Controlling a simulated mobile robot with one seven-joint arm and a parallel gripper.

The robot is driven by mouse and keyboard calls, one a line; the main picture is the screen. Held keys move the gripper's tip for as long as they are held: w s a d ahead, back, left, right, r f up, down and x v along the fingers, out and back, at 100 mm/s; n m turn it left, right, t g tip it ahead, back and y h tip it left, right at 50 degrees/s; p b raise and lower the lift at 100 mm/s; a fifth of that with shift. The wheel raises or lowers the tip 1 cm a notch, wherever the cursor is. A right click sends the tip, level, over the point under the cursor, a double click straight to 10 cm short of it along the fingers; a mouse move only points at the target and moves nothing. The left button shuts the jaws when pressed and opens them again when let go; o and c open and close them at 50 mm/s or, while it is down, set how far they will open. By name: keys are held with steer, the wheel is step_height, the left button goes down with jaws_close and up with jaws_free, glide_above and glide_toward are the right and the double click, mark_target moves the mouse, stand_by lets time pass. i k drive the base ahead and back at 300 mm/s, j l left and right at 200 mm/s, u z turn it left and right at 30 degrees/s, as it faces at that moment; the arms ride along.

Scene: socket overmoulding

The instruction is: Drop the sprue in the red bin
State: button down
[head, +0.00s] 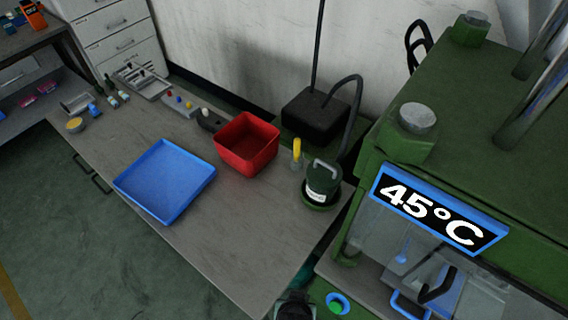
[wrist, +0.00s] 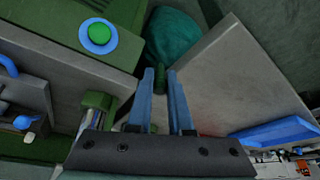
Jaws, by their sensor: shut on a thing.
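The red bin (head: 247,145) stands upright and open on the grey table, just right of the blue tray, in the head view. It appears empty. My gripper (wrist: 159,82) shows in the wrist view as two blue fingers. They are closed on a small dark green piece, which I take to be the sprue (wrist: 158,86); little of it shows between the fingers. The gripper is out over the gap between the table's near end and the green machine, away from the red bin. I cannot make out the sprue in the head view.
The blue tray (head: 165,181) lies on the table left of the bin. A green pot with a handle (head: 322,182) and a yellow-topped item (head: 297,152) stand right of it. The green machine with a 45°C sign (head: 438,209) fills the right. The near table top is clear.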

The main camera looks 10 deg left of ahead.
mark_target(254, 154)
steer(key=i+j+z, duration=0.15)
steer(key=j+z, duration=0.75)
steer(key=i+j+z, duration=0.1)
steer(key=j+z, duration=0.35)
steer(key=l, duration=0.1)
